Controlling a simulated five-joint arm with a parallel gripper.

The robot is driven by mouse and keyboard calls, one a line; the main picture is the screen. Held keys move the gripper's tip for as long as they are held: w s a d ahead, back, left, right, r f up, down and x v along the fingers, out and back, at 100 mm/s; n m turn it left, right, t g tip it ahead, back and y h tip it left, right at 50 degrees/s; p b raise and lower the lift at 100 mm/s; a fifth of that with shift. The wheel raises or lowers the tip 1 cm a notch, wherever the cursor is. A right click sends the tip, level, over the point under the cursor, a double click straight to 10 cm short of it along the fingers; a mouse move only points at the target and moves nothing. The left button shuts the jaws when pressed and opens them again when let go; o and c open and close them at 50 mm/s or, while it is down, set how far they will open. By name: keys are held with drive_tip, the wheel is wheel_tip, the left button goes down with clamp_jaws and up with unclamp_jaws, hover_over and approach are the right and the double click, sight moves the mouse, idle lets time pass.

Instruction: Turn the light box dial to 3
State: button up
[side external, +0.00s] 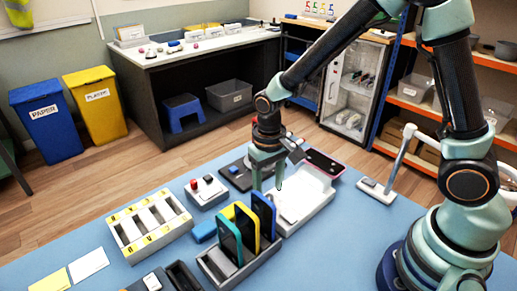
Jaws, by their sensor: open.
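A pale box with a bright white top, which looks like the light box (305,204), sits on the blue mat behind and right of the phone rack. Its dial cannot be made out; it may be hidden or too small to see. My gripper (268,187) points down at the left end of this box, with its two fingers apart and nothing visible between them. I cannot tell whether a fingertip touches the box.
A grey rack (223,275) holds upright teal, yellow and blue phones close in front of my gripper. A button box (206,192) and a slotted tray (128,249) stand left. A pink-edged phone (324,163) lies behind; a white stand (378,189) is right.

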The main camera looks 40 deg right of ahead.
sight(269, 196)
wheel_tip(269, 196, up, 10)
idle(0.3)
drive_tip(key=shift+w+f, duration=0.1)
drive_tip(key=shift+f, duration=0.05)
wheel_tip(269, 196, down, 12)
drive_tip(key=n, duration=0.8)
drive_tip(key=shift+d, duration=0.1)
drive_tip(key=shift+c, duration=0.3)
clamp_jaws()
